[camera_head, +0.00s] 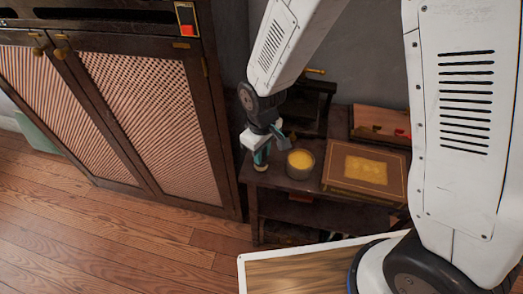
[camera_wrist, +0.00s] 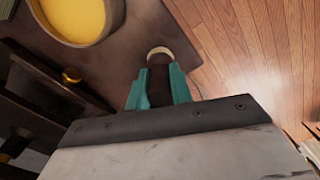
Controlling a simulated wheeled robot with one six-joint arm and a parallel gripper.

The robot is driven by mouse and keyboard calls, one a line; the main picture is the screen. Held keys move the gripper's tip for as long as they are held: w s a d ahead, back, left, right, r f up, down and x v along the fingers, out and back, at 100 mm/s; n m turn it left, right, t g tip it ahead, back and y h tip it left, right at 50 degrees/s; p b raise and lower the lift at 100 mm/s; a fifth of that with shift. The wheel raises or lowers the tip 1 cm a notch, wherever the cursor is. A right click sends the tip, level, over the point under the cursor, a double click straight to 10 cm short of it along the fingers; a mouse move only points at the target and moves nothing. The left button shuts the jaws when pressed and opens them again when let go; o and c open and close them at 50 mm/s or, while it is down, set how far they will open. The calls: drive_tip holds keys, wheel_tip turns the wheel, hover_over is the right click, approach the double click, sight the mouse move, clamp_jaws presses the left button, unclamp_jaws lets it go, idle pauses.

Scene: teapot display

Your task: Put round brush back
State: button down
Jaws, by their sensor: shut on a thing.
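The round brush (camera_wrist: 159,57) has a dark brown round body and a pale cream end. My gripper (camera_wrist: 157,82) is shut on it, with a teal finger on each side in the wrist view. In the head view my gripper (camera_head: 262,156) points down at the left corner of a small dark table (camera_head: 278,183). The brush's pale end (camera_head: 261,169) shows below the fingers there. I cannot tell whether the brush touches the tabletop. The rest of the brush is hidden by the gripper.
A brown box with a yellow panel (camera_head: 365,172) lies farther right, with an open case (camera_head: 380,124) behind. A dark cabinet (camera_head: 150,120) stands left. Wooden floor lies in front.

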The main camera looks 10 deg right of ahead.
drive_tip(key=shift+d+f, duration=0.1)
drive_tip(key=shift+f, duration=0.2)
drive_tip(key=c, duration=1.2)
unclamp_jaws()
drive_tip(key=shift+f, duration=0.1)
drive_tip(key=shift+c, duration=0.2)
